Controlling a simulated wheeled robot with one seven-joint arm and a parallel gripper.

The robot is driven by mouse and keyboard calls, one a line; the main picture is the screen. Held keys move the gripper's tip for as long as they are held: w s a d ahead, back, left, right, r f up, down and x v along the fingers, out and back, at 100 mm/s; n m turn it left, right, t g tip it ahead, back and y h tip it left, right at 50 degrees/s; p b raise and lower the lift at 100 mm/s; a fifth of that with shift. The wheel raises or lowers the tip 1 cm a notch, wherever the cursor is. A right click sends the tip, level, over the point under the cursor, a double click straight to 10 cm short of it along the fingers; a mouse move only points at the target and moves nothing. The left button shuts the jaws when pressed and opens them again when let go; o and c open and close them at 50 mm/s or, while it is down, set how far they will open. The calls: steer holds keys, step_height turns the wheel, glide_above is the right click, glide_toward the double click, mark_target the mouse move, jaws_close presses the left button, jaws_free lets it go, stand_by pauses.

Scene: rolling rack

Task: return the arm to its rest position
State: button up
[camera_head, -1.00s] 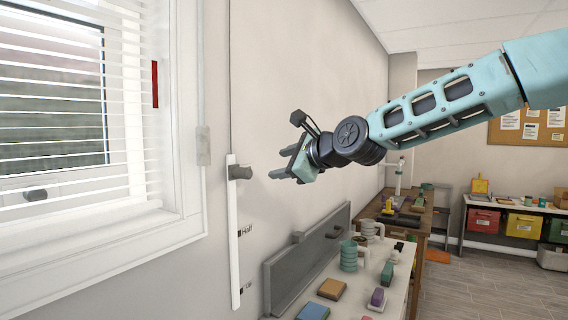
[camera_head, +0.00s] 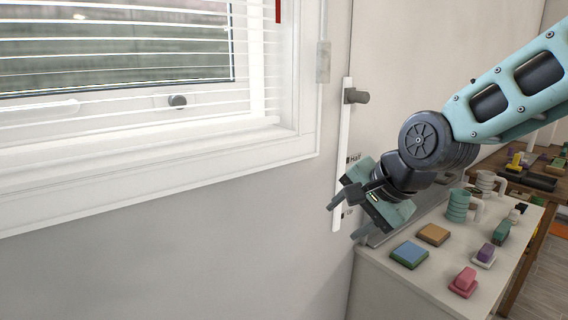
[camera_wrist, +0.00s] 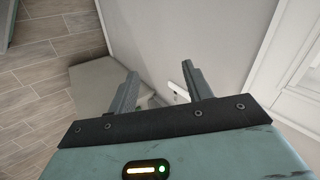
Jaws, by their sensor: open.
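My gripper (camera_head: 345,217) is in the head view at the centre right, at the end of my teal arm, which reaches in from the right edge. Its jaws are open and empty, pointing down and left near the wall. It is beside the lower part of a white vertical strip (camera_head: 343,130) that has a dark knob (camera_head: 356,96) near its top. In the wrist view the two fingers (camera_wrist: 160,85) are spread apart, with wall and part of the white strip (camera_wrist: 178,91) between and beyond them.
A white-topped counter (camera_head: 410,287) below right holds sponges, mugs and coloured blocks. The wall below the window is clear. A wooden table stands farther right.

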steer(key=s+f+n+g+h+b, duration=0.1)
steer(key=s+f+n+g, duration=0.1)
steer(key=s+n, duration=0.3)
steer(key=s+d+f+n+g+h+b, duration=0.1)
steer(key=s+f+n, duration=0.4)
steer(key=s, duration=0.6)
steer(key=s+d+f+n+g+h+b, duration=0.1)
steer(key=s+f+n+g+h, duration=0.1)
steer(key=s+n, duration=0.4)
steer(key=shift+s+d+f+g, duration=0.15)
steer(key=shift+s+f+g, duration=0.25)
steer(key=shift+s+f, duration=0.6)
steer(key=shift+s+r, duration=0.2)
steer(key=shift+s, duration=0.1)
